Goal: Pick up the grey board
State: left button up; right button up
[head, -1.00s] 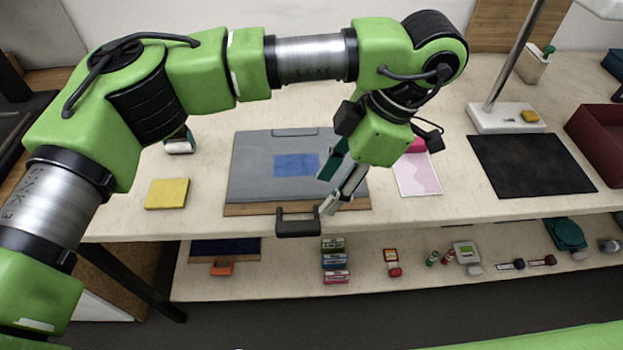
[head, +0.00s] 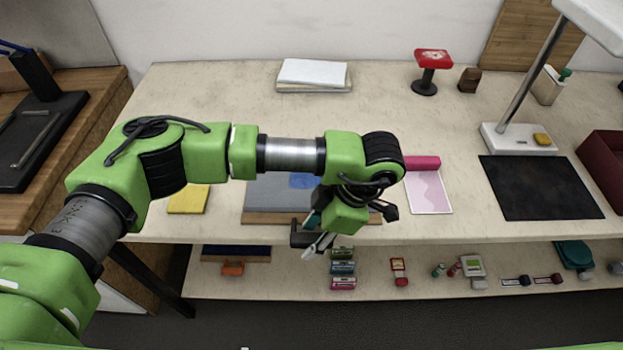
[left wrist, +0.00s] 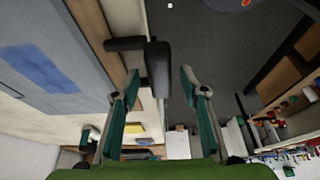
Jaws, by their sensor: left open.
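The grey board (head: 264,190) lies flat near the table's front edge, with a blue patch on it and a wooden strip along its front. Its black handle (head: 298,236) sticks out past the table edge. My left arm covers much of the board in the head view. My left gripper (head: 315,242) is open at the handle. In the left wrist view, the handle (left wrist: 158,70) shows between the two open fingertips of the gripper (left wrist: 157,84), and the board (left wrist: 45,50) is at the upper left. Contact with the handle cannot be told. My right gripper is not in view.
A yellow pad (head: 188,198) lies left of the board, and a pink-and-white sheet (head: 430,195) lies right of it. A black mat (head: 540,187) and a lamp (head: 520,138) are further right. A lower shelf (head: 375,288) holds several small items.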

pick_arm(q)
jog(key=shift+a+f, duration=0.1)
jog(key=shift+f, duration=0.2)
grip_shut()
jog(key=shift+r, duration=0.1)
